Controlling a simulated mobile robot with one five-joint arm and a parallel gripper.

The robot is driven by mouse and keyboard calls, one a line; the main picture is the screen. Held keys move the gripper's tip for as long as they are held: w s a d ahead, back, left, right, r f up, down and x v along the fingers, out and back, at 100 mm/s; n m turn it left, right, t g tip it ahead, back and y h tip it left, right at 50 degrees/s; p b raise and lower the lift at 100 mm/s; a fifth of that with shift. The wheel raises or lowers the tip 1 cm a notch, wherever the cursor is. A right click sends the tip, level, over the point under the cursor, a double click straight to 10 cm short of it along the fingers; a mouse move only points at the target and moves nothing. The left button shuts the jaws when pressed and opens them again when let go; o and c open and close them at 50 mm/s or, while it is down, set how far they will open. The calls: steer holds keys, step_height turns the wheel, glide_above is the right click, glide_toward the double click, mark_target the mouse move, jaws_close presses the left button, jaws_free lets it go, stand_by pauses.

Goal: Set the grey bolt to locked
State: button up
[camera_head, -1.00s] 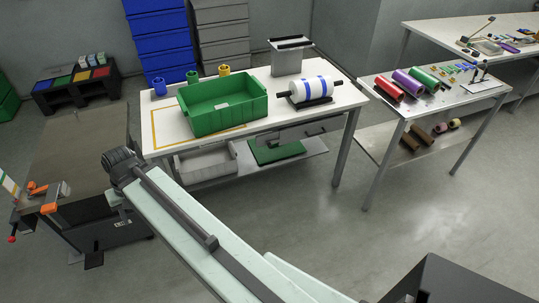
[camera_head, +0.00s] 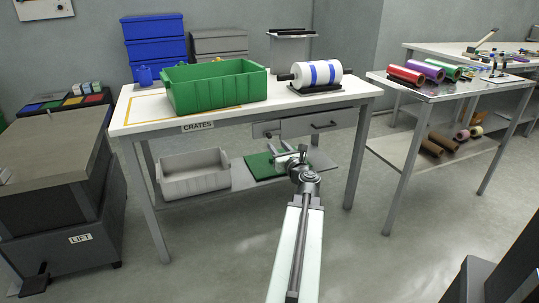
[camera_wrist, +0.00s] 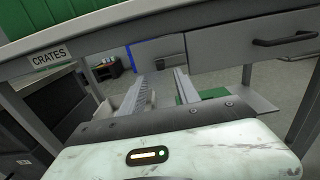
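The grey bolt cannot be made out for certain. A small grey plate (camera_head: 266,129) with a tiny dark part sits left of the grey drawer (camera_head: 345,119) under the crate table; I cannot tell whether that is the bolt or how it is set. In the wrist view a grey panel (camera_wrist: 158,48) shows beside the drawer front (camera_wrist: 225,45). My gripper (camera_head: 287,152) is in front of the table, below the drawer level in the head picture. In the wrist view its two fingers (camera_wrist: 165,82) stand apart with nothing between them.
The table (camera_head: 135,122) labelled CRATES bears a green crate (camera_head: 215,92) and a white-and-blue roll (camera_head: 318,73). Its lower shelf holds a grey bin (camera_head: 195,178) and a green board (camera_head: 262,168). A lift (camera_head: 75,245) stands left, another table (camera_head: 440,93) right. The floor between is clear.

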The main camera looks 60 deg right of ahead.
mark_target(270, 137)
steer(key=x, duration=0.8)
steer(key=shift+r, duration=0.1)
jaws_close()
steer(key=shift+a, duration=0.1)
stand_by(1.2)
